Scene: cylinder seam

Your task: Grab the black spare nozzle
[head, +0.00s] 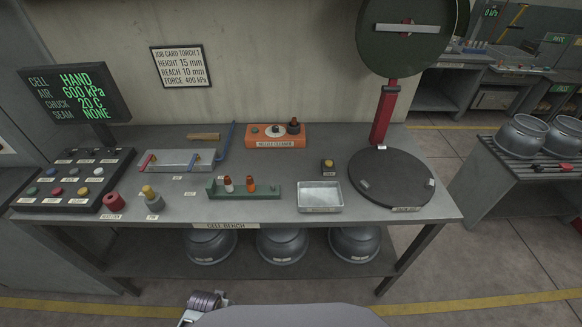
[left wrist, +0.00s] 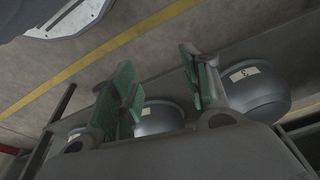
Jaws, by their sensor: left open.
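A small green rack (head: 210,193) on the cell bench (head: 290,214) holds two small upright pieces. One is orange-red over white (head: 228,184); the other is orange-red and dark (head: 250,184). A black piece (head: 293,127) stands on the orange nozzle cleaner (head: 265,141) behind the rack. A small black block with a yellow top (head: 327,166) stands right of the rack. I cannot tell surely which is the black spare nozzle. My left gripper (left wrist: 160,82) shows in the left wrist view with green fingers spread and nothing between them, away from the bench top.
A metal tray (head: 320,208) sits right of the rack, then a round dark turntable (head: 392,172) and a red post (head: 383,115) carrying a large disc. A button panel (head: 75,175) and screen (head: 75,92) stand left. Large bowls (head: 283,245) sit on the shelf below.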

